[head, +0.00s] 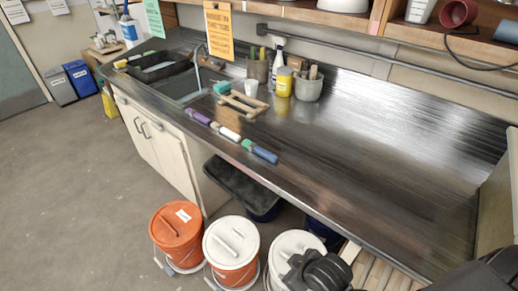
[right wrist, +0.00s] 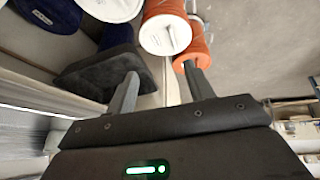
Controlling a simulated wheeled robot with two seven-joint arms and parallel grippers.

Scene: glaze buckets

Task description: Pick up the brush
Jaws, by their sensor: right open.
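I cannot single out one brush for certain. Thin handle-like things stand in a grey pot (head: 308,88) at the back of the counter, too small to tell. A slim bar, a handle or a brush, lies on each lid of the orange bucket (head: 177,237) and the white-lidded bucket (head: 231,250). My right gripper (head: 318,272) is over the third bucket (head: 292,246) at the bottom of the head view. In the right wrist view its two fingers (right wrist: 160,72) are apart, with nothing between them. My left gripper is out of view.
The steel counter (head: 400,150) is mostly bare at right. Purple, white and blue tubes (head: 262,153) lie along its front edge, near a wooden rack (head: 243,103) and a yellow jar (head: 284,83). A black tub (head: 240,190) sits under the counter. Floor at left is clear.

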